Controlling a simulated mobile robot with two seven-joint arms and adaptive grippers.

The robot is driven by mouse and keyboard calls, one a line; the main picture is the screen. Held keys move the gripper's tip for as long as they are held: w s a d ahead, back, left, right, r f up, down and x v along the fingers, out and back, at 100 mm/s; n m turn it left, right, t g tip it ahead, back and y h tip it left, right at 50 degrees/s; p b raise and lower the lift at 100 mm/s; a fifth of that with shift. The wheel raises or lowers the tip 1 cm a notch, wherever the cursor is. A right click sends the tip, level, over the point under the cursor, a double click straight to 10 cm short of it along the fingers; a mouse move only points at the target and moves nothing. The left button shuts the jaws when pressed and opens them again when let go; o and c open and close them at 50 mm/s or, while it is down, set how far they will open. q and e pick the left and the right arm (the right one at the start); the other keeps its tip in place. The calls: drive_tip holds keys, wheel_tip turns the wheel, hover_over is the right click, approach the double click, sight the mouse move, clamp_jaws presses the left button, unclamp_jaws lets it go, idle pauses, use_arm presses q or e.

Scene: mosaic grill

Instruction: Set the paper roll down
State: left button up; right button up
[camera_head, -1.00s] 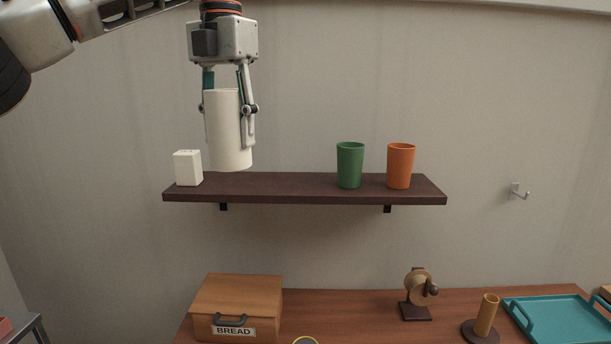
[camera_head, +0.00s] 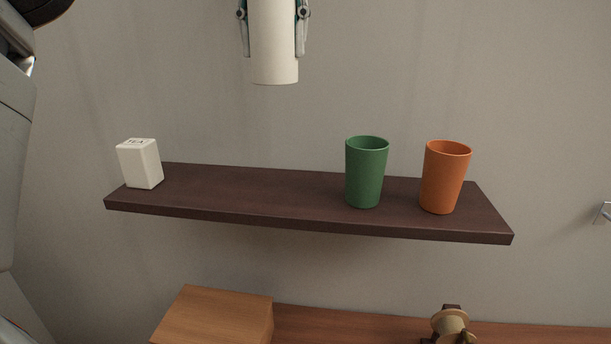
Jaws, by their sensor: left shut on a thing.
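The white paper roll (camera_head: 273,45) hangs upright at the top of the head view. My left gripper (camera_head: 273,14) is shut on it, with a finger on each side; the rest of the gripper is cut off by the top edge. In the picture the roll's lower end is above the dark shelf (camera_head: 240,205), with a clear gap between them. The roll's upper end is out of view. My right gripper is not in view.
On the shelf stand a white TEA box (camera_head: 141,163) at the left, and a green cup (camera_head: 366,172) and an orange cup (camera_head: 444,177) at the right. Bare shelf lies between box and green cup. Below are a wooden box (camera_head: 215,318) and a round-headed device (camera_head: 449,325). A wall hook (camera_head: 603,213) is at right.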

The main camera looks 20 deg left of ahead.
use_arm(q)
wheel_tip(320, 180, down, 20)
idle(0.6)
drive_tip(key=shift+s, duration=0.1)
drive_tip(key=o, duration=0.8)
drive_tip(key=shift+f, duration=0.1)
drive_tip(key=shift+c, duration=0.2)
drive_tip(key=o, duration=0.4)
wheel_tip(320, 180, up, 12)
drive_tip(key=shift+r, duration=0.2)
